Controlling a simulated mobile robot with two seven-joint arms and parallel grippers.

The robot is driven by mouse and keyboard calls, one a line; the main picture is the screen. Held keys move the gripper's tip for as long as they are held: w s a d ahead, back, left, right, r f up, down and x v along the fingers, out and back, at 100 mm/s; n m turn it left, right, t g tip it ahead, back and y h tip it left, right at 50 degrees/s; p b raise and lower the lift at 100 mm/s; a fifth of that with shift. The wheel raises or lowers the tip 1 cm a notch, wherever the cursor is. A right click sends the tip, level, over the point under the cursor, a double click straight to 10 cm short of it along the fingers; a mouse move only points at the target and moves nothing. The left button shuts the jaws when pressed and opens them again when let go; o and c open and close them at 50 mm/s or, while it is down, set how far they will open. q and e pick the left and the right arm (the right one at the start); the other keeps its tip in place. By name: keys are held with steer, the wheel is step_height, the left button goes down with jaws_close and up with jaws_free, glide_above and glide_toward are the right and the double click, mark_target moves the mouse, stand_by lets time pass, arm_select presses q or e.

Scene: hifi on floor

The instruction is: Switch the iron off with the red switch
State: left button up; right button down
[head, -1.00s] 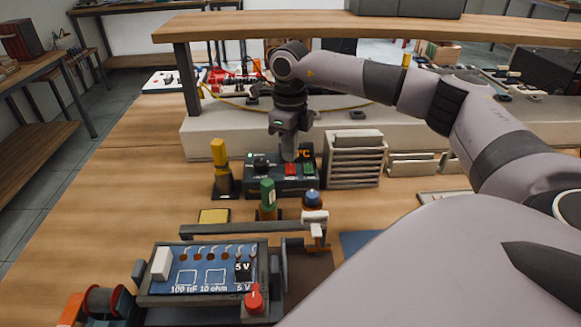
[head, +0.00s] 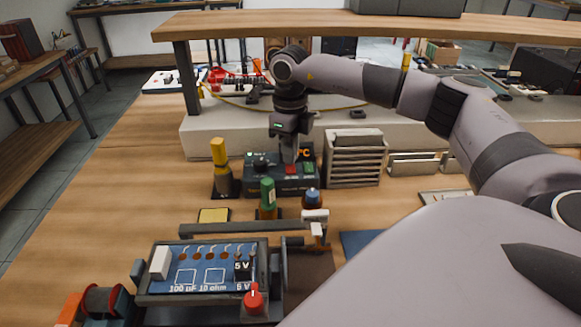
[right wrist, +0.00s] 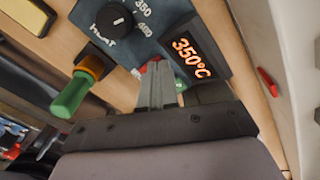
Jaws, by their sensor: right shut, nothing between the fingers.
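The soldering iron station (head: 262,180) is a dark box on the bench, below the shelf. Its red switch (head: 291,169) sits on the front right, beside a green one (head: 308,169). In the right wrist view the orange display (right wrist: 190,58) reads 350°C, next to a black knob (right wrist: 114,20). My right gripper (head: 289,158) is shut and empty, pointing down with its fingertips at or just above the red switch. In the right wrist view the fingertips (right wrist: 157,70) cover most of the red switch, so I cannot tell whether they touch it. My left gripper is not in view.
A yellow-handled tool (head: 220,155) stands left of the station. A green-handled tool (head: 267,195) and a blue-topped bottle (head: 312,198) stand in front. A grey slotted rack (head: 355,160) is close on the right. A circuit board fixture (head: 205,270) lies nearer.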

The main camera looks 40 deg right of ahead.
steer(key=shift+s+f+b, duration=0.1)
steer(key=shift+f+b, duration=0.2)
steer(key=shift+f, duration=0.3)
stand_by(0.3)
step_height(320, 180, up, 2)
steer(key=shift+p, duration=0.95)
step_height(320, 180, up, 5)
steer(key=p, duration=0.4)
